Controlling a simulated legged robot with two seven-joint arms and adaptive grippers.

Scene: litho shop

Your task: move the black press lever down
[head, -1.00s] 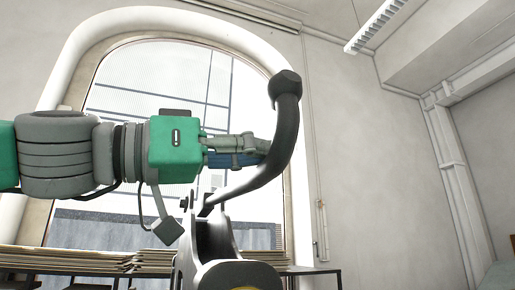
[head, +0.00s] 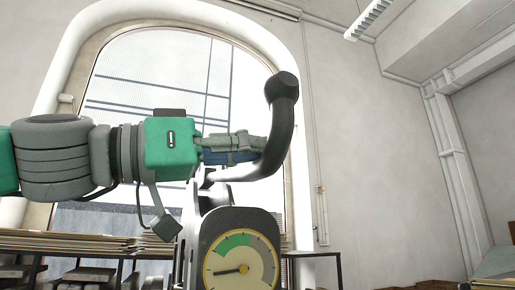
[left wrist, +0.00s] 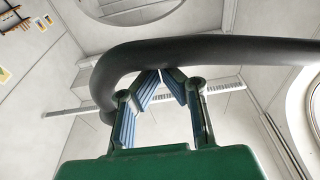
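The black press lever (head: 283,130) curves up from the press to a thick knob end at the top. It also crosses the left wrist view (left wrist: 220,50) as a dark bar, bending down at the left. My left gripper (head: 258,148) reaches the lever's left side from the left, below the knob. The press (head: 245,218) stands below, with a round gauge (head: 241,264). My right gripper is not in view.
Tables (head: 75,240) with stacked flat boards stand behind at the lower left, under a large arched window. The wall to the right of the lever (head: 370,170) is bare apart from pipes. A pale surface (head: 497,264) shows at the far right.

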